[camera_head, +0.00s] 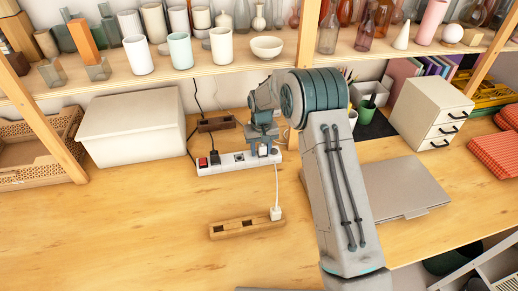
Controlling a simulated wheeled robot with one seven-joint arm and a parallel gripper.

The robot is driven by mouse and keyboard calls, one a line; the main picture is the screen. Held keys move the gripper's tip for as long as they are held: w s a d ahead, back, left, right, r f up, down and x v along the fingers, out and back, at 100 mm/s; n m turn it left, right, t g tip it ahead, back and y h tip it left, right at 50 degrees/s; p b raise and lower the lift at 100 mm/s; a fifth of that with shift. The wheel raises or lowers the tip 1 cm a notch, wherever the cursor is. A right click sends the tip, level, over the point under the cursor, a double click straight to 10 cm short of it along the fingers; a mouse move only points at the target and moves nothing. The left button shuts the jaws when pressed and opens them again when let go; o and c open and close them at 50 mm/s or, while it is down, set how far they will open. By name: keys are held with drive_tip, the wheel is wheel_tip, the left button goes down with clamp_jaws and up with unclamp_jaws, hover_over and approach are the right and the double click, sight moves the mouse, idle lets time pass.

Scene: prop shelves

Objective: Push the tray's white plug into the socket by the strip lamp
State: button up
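A white plug (276,213) stands at the right end of the wooden tray (232,232) on the table. Its thin white cord runs up towards the power strip. The white power strip (226,167) lies behind the tray, with a red lit switch or lamp (203,162) at its left end. A black plug (215,158) sits beside the lamp. My gripper (263,151) points down over the strip's right part, away from the tray's plug. Its fingers stand apart with something white between them. I cannot tell whether they grip it.
A dark block (216,123) with black cables lies behind the strip. A white lidded box (133,128) stands to the left, a closed laptop (402,186) to the right. The shelf (215,67) with cups and vases hangs above. The table's front left is clear.

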drive_tip(key=shift+w+d+r+p, duration=0.2)
drive_tip(key=shift+d+r+p, duration=0.1)
drive_tip(key=shift+d+r, duration=0.1)
wheel_tip(320, 180, up, 13)
drive_tip(key=p, duration=0.6)
drive_tip(key=shift+s+a, duration=0.2)
drive_tip(key=shift+a, duration=0.2)
drive_tip(key=s+d+r+m+t, duration=0.1)
drive_tip(key=s+d+r, duration=0.5)
drive_tip(key=s+r, duration=0.15)
drive_tip(key=s+d+r+t, duration=0.1)
drive_tip(key=s+d+r, duration=0.4)
drive_tip(key=s+r, duration=0.3)
drive_tip(key=s+d+m+t, duration=0.1)
drive_tip(key=s+d, duration=0.2)
drive_tip(key=s, duration=0.6)
drive_tip(key=s+d+r+m+b, duration=0.1)
drive_tip(key=s+d, duration=0.3)
drive_tip(key=s, duration=0.6)
drive_tip(key=shift+t, duration=0.4)
